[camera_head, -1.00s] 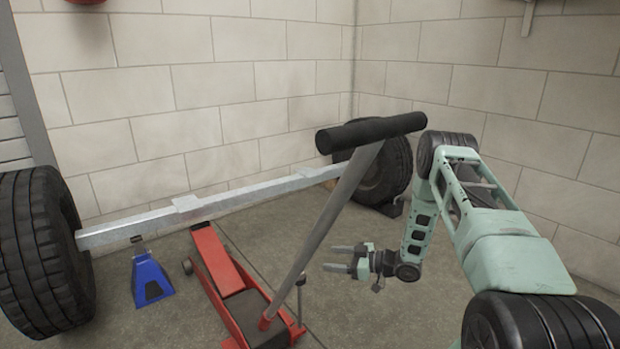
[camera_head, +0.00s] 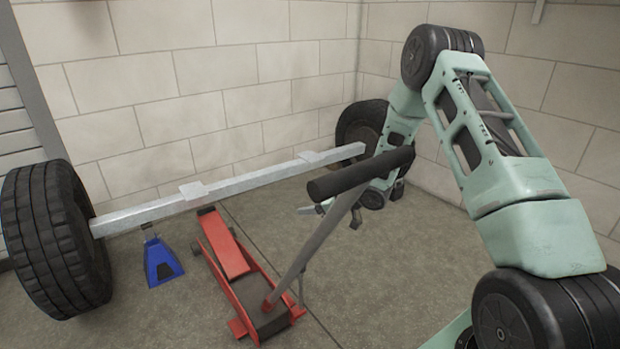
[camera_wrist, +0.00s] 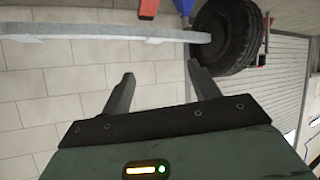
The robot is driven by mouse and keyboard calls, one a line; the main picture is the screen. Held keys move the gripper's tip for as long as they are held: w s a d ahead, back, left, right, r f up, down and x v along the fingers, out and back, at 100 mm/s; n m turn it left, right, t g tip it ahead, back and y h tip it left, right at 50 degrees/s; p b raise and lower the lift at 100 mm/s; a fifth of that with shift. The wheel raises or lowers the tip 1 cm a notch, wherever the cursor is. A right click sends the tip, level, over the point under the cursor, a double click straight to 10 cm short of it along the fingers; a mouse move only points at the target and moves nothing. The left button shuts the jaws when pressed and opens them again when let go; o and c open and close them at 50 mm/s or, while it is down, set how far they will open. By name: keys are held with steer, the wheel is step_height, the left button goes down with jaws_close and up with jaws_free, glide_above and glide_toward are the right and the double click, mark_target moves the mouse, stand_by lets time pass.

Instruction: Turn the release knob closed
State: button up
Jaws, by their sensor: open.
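The red floor jack (camera_head: 225,258) stands on the floor with its long grey handle (camera_head: 318,240) rising to a black crossbar grip. A thin upright rod (camera_head: 302,286) stands beside the handle's base; it is too small to tell whether it is the release knob or how it is turned. My gripper is open and empty, up by the handle, partly hidden behind it in the head view. In the wrist view my gripper (camera_wrist: 160,74) has its two fingers spread with only wall between them. No knob shows in the wrist view.
A metal axle beam (camera_head: 240,187) runs between a left tyre (camera_head: 52,240) and a far tyre (camera_head: 350,128). A blue stand (camera_head: 160,262) is under the beam near the left tyre. Block walls close the back and right.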

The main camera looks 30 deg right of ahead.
step_height(320, 180, up, 6)
steer(key=a+g+h+p, duration=0.1)
steer(key=a+p, duration=0.1)
steer(key=p, duration=0.1)
steer(key=shift+s+a+r, duration=0.2)
steer(key=shift+s+a, duration=0.15)
